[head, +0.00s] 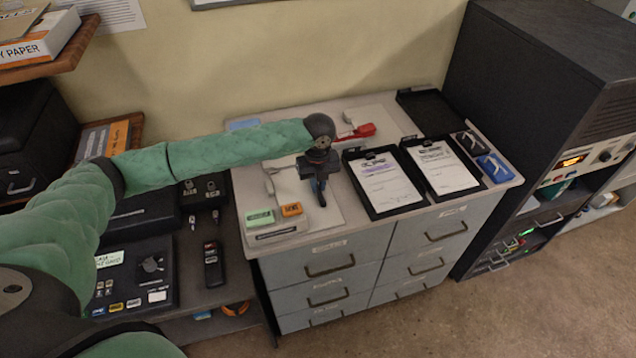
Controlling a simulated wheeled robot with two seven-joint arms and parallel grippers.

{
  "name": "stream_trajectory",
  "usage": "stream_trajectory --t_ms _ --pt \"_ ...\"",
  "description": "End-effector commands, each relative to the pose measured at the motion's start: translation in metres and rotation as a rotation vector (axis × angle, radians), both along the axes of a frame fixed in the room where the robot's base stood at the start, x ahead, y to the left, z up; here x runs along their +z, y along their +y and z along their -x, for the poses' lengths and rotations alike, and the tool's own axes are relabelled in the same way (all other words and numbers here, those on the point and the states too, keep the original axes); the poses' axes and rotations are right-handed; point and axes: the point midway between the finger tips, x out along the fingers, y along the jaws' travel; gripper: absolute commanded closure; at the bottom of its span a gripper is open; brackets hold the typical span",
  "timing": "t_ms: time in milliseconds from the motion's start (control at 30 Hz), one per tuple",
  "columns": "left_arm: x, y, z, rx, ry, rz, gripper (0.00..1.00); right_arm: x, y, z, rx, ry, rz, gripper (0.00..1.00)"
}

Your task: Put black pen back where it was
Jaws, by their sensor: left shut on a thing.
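My left gripper (320,192) points down over the drawer cabinet's top, just left of the nearer-left clipboard (386,184). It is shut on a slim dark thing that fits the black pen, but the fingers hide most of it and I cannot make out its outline. No other black pen stands out in the head view. A second clipboard (441,167) with a white form lies to the right of the first. My right gripper is not in view.
A red stapler-like object (357,131) lies behind the gripper. Green (260,218) and orange (291,209) blocks sit at the front left. An empty black tray (430,108) is at the back; black (471,141) and blue (495,168) items lie at right. A dark rack (530,75) stands beyond.

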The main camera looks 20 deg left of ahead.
Motion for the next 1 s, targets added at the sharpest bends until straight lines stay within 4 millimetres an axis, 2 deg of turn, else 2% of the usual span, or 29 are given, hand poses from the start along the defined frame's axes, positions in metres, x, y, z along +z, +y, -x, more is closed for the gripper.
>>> stream_trajectory --t_ms 100,133,200,233,500,667,800,1000 --pt "-0.002 0.000 0.000 0.000 0.000 0.000 1.00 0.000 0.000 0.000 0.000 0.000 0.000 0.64" --pt "-0.002 0.000 0.000 0.000 0.000 0.000 0.83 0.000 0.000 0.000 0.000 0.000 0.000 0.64" --pt "-0.002 0.000 0.000 0.000 0.000 0.000 0.70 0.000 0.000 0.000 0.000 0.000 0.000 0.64" --pt "-0.002 0.000 0.000 0.000 0.000 0.000 0.67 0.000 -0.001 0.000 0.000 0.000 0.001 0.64" --pt "-0.001 0.000 0.000 0.000 0.000 0.000 0.67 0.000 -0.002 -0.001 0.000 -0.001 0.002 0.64" --pt "0.007 0.000 -0.001 0.000 -0.001 0.000 0.67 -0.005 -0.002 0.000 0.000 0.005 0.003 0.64" --pt "0.027 0.000 -0.001 0.000 -0.003 0.001 0.67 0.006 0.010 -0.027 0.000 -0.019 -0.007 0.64" --pt "0.060 0.000 -0.001 0.000 -0.003 0.001 0.67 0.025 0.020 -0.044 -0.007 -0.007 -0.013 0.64"
